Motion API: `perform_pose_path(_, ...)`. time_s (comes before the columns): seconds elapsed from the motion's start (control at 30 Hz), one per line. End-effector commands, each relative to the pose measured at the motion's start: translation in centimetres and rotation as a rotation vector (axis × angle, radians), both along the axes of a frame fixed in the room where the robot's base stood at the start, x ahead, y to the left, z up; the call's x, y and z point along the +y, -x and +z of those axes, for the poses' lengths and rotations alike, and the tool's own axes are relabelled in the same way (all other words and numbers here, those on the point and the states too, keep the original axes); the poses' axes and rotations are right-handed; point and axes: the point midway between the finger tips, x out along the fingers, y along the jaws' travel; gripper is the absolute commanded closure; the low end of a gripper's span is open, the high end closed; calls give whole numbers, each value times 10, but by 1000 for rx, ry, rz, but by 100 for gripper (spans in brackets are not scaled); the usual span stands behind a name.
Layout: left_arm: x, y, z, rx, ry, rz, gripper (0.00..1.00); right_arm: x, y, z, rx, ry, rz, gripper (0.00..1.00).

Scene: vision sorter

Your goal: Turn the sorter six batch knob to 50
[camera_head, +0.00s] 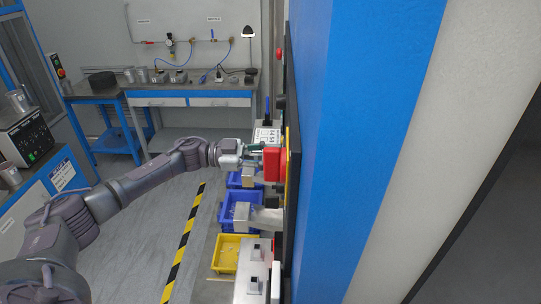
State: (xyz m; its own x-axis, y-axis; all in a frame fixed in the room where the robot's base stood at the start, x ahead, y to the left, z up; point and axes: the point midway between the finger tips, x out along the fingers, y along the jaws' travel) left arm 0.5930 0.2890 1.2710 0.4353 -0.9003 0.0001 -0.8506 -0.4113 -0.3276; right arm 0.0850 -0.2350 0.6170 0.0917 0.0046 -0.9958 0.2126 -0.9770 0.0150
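My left arm comes in from the left, and its gripper (258,150) is at the side of the blue and grey sorter machine (345,160). The gripper is small and seen side-on, beside a red part (272,165) on the machine's edge. I cannot tell whether its fingers are open or shut, or whether they touch anything. The batch knob cannot be made out; the machine's front faces away and is seen almost edge-on. My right gripper is not in view.
Blue bins (238,207) and a yellow bin (228,253) stand below the gripper along the machine. A workbench (190,92) is at the back. A control box (28,138) stands at left. Grey floor with a yellow-black stripe (183,245) lies between.

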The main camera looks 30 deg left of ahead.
Motion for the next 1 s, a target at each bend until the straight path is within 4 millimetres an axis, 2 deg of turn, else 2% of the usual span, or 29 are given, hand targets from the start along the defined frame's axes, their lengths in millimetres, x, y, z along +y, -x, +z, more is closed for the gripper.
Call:
perform_pose_path(0.1, 0, 0, -1, 3, 0, -1, 100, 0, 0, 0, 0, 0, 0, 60)
perform_pose_path(0.13, 0, 0, -1, 3, 0, -1, 61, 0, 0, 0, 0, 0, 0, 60)
perform_pose_path(0.27, 0, 0, -1, 2, 0, -1, 41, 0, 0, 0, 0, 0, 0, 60)
perform_pose_path(0.53, 0, 0, 0, 0, 0, 0, 41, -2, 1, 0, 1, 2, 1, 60)
perform_pose_path(0.67, 8, 3, -1, 2, -2, 2, 41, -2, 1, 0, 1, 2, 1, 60)
perform_pose_path(0.77, 21, 10, -2, 3, -4, 3, 41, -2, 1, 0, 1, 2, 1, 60)
perform_pose_path(1.0, 69, 33, -1, 3, -3, 4, 41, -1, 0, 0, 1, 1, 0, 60)
